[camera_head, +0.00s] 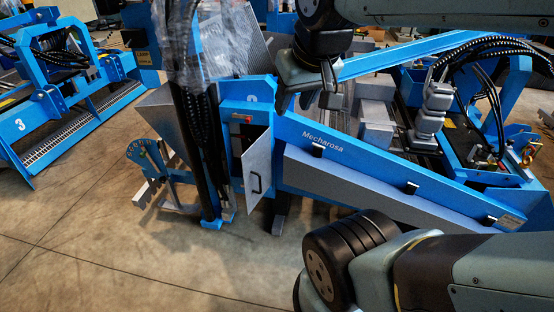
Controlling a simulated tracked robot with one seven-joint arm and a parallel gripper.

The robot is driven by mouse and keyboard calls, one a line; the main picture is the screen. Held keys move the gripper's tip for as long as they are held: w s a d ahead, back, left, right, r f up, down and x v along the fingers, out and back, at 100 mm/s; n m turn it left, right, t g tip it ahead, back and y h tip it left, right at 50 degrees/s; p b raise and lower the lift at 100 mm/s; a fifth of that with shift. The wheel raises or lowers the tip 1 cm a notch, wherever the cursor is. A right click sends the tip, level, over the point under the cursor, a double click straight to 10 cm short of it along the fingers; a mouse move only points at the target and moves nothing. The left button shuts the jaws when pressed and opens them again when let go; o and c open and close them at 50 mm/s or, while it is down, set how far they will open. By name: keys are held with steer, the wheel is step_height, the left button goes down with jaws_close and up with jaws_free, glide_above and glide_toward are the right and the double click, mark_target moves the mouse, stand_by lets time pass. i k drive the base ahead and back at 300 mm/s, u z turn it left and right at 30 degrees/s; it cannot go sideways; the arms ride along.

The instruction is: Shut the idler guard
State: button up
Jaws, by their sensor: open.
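A grey hinged panel with a black handle (257,171) stands ajar on the front of a blue box (246,107). It looks like the idler guard, though no label confirms this. A dark gap with a red part inside shows behind its edge. My gripper (308,93) is at the upper middle, pointing down, open, with nothing seen between its fingers. In the picture it is above and right of the panel, apart from it. Its depth relative to the panel is hard to tell.
A blue beam marked Mecharosa (330,146) runs right from the box, with a long grey cover (370,192) below it. Black hoses (203,150) hang left of the box. Another blue machine (60,85) stands at left. The concrete floor (130,260) in front is clear.

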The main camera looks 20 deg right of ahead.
mark_target(256, 162)
steer(key=z, duration=0.1)
steer(key=i, duration=1)
steer(key=k, duration=1)
steer(key=z, duration=0.3)
steer(key=i, duration=0.1)
steer(key=u, duration=2.1)
steer(key=i, duration=0.7)
